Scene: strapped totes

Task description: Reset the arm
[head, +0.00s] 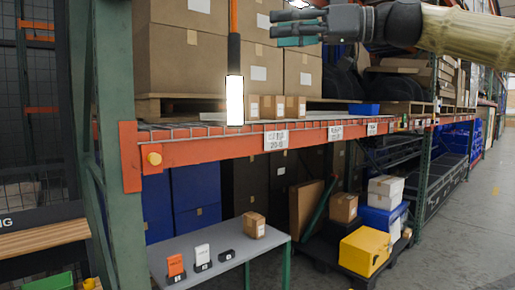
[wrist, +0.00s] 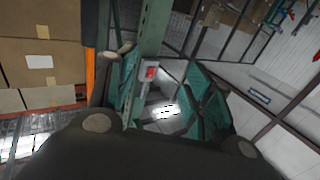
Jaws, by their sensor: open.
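My gripper (head: 291,28) is at the top of the head view, pointing left, in front of the large cardboard boxes (head: 187,60) on the shelf. Its jaws are open and nothing is between them. In the wrist view the gripper fingers (wrist: 165,95) are spread apart, with only background between them. My arm comes in from the upper right of the head view.
An orange rack beam (head: 230,147) and a green upright (head: 112,150) stand close on the left. Small boxes (head: 277,108) sit on the shelf. Below are a grey table (head: 215,252), a yellow tote (head: 365,250) and a white box (head: 386,188). The aisle floor (head: 475,225) at right is clear.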

